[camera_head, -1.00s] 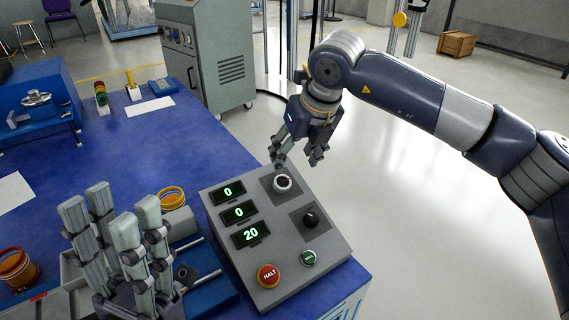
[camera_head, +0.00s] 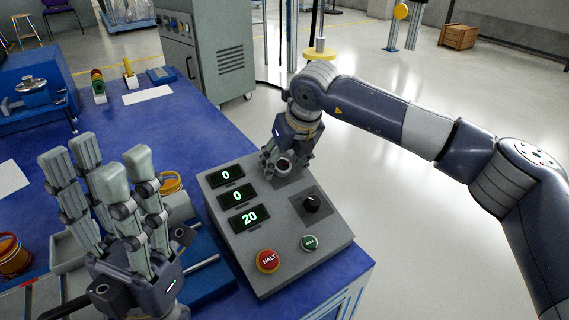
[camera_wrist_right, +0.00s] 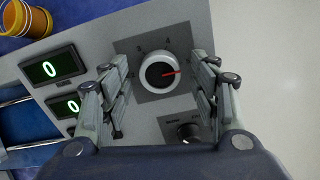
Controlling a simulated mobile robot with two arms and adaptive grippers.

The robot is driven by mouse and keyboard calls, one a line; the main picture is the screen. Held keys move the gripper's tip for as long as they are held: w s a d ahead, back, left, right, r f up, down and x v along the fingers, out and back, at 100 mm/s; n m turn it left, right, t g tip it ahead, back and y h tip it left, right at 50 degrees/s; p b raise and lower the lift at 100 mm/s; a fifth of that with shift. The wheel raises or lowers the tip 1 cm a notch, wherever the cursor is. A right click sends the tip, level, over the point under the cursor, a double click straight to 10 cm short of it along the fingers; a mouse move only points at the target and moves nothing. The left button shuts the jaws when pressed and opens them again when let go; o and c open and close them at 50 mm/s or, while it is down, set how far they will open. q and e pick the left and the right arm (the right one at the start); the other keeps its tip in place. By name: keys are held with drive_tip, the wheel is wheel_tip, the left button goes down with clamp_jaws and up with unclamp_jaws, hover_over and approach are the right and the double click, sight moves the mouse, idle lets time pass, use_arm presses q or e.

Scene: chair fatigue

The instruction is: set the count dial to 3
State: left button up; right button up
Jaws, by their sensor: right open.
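The count dial (camera_head: 284,165) is a round knob with a pale rim at the top of the grey control box (camera_head: 285,262). In the right wrist view the dial (camera_wrist_right: 158,72) has a dark face and a red pointer aimed to the right. Small numerals ring it, with a 4 legible above; others are hard to read. My right gripper (camera_head: 277,158) is open, with its fingers on both sides of the dial; in the right wrist view gaps show between fingers and knob. My left gripper (camera_head: 103,172) is open and empty, left of the box.
The box has displays reading 0, 0 and 20 (camera_head: 249,217), a second dark knob (camera_head: 312,203), a red HALT button (camera_head: 267,261) and a green button (camera_head: 310,243). Amber rings (camera_head: 171,183) and a grey tray lie near my left gripper.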

drive_tip(key=shift+c, duration=0.2)
drive_tip(key=c, duration=1)
